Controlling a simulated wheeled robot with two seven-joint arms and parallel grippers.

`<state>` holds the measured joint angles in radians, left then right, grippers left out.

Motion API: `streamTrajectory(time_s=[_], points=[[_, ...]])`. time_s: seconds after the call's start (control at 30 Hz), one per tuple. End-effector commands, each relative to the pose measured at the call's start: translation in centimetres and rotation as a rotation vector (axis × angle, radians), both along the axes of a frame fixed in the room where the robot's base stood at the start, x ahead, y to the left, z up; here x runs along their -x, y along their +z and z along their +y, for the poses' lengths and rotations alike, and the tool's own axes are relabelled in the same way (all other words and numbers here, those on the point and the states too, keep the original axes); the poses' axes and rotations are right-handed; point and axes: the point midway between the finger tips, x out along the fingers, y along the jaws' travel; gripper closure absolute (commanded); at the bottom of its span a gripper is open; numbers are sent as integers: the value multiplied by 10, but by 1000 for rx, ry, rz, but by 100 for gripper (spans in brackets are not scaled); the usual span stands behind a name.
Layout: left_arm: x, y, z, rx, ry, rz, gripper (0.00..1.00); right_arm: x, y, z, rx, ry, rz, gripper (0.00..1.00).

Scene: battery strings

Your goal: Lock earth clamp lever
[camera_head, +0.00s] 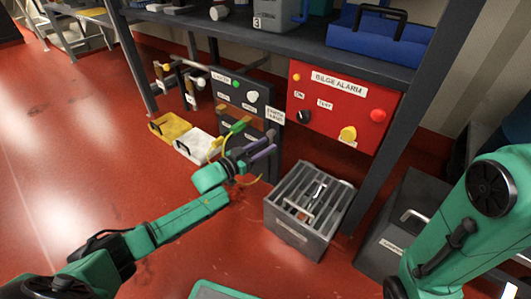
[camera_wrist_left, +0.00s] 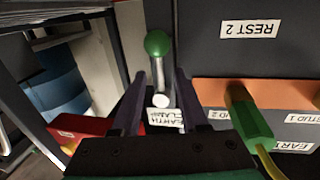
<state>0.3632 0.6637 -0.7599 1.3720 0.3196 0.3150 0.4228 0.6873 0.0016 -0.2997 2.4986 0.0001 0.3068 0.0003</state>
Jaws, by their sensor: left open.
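The earth clamp lever (camera_wrist_left: 158,72) shows in the left wrist view as a pale metal bar with a green ball knob (camera_wrist_left: 156,43). It stands beside the dark panel, above a small "EARTH CLAMP" label (camera_wrist_left: 163,121) that reads upside down. My left gripper (camera_wrist_left: 159,75) is open, with one finger on each side of the lever. I cannot tell whether the fingers touch it. In the head view my left gripper (camera_head: 262,151) is at the lower right edge of the dark panel (camera_head: 232,97) and the lever is hard to make out. My right gripper is out of view.
A green plug (camera_wrist_left: 250,118) with a yellow-green cable sits in the orange strip beside my left gripper. The red bilge alarm box (camera_head: 341,105) is to the right. A grey slatted crate (camera_head: 298,237) stands on the floor. Yellow (camera_head: 170,126) and white (camera_head: 197,146) trays lie left.

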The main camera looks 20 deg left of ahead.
Motion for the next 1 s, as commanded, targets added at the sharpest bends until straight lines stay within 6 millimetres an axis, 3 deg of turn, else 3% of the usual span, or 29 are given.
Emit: streamTrajectory(time_s=[0.27,0.3,0.4,1.0], points=[[-5,1,-3,-1,0,1,56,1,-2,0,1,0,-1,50],[-5,1,-3,-1,0,1,60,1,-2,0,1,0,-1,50],[-5,1,-3,-1,0,1,99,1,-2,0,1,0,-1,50],[-4,0,-3,-1,0,1,100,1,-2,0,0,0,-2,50]])
